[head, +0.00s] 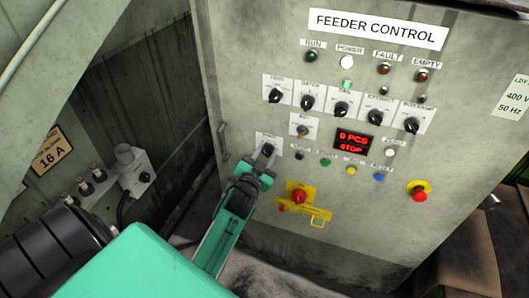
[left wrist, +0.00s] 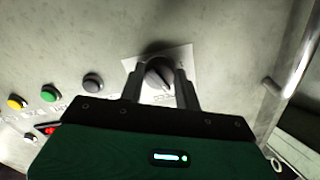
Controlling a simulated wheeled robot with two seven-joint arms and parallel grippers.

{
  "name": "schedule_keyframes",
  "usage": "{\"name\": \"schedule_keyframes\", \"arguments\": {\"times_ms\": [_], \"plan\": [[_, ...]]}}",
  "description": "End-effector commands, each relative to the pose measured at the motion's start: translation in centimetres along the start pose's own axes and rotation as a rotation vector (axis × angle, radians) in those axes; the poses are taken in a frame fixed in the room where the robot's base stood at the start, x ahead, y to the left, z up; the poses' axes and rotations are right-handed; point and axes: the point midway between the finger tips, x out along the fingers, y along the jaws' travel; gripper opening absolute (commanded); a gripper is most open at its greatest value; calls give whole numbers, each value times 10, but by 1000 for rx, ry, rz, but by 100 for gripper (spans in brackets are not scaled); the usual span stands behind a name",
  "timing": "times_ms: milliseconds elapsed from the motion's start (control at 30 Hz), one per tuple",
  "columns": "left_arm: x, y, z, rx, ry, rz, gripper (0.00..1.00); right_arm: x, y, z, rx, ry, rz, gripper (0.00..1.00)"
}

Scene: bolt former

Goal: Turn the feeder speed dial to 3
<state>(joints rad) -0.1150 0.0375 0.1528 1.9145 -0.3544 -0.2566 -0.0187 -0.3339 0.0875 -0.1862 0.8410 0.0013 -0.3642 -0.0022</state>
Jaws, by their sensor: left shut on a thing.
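The feeder control panel (head: 235,75) is a grey metal face with a white title plate. My left gripper (head: 265,160) is at the panel's lower left, its fingers around a black dial (head: 268,149) on a white label plate. In the left wrist view the round dial (left wrist: 158,75) sits between the two dark fingers, and the gripper is shut on it. The dial has a pale pointer line, tilted in that view. Its scale and label are too small and partly hidden to read. My right gripper is not in view.
Several other black dials (head: 342,109) are in a row above, with one more dial (head: 302,131) just up and right. A red display (head: 353,141) reads "0 PCS STOP". Coloured buttons, a red-yellow switch (head: 299,196) and an emergency stop (head: 419,195) lie right. A handle (left wrist: 295,70) is close by.

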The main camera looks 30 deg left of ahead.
Motion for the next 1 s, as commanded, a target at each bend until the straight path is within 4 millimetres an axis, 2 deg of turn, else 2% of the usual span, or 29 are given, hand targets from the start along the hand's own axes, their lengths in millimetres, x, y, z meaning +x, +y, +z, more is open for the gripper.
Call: {"name": "schedule_keyframes", "arguments": {"times_ms": [400,667,1000], "plan": [[0,-1,-2,281,2,0,10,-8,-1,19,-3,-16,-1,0],[0,-1,-1,355,2,0,10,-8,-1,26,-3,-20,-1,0],[0,0,-1,370,2,0,10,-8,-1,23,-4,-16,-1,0]]}}
